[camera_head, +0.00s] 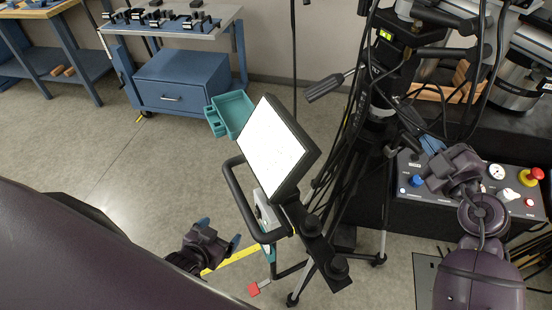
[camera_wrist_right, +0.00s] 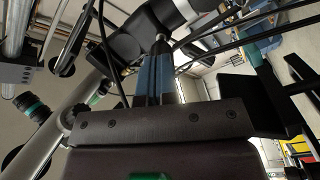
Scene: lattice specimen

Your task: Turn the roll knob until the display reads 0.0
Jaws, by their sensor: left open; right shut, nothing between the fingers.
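A small lit yellow-green display (camera_head: 386,35) sits on the black head of the tripod at the upper right; its digits are too small to read. A black handle (camera_head: 325,88) sticks out to the left below it. I cannot tell which part is the roll knob. My right gripper (camera_head: 432,144) is shut and empty, with blue fingertips, below and right of the display and in front of the control box. In the right wrist view its shut fingers (camera_wrist_right: 160,55) point towards grey and black stand parts. My left gripper (camera_head: 219,233) is open and empty, low over the floor.
A white-faced tilted screen (camera_head: 273,148) on a black frame stands between my arms. Cables hang around the tripod. A control box (camera_head: 403,208) with a blue knob (camera_head: 416,181) and a red-yellow button (camera_head: 531,176) is at right.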

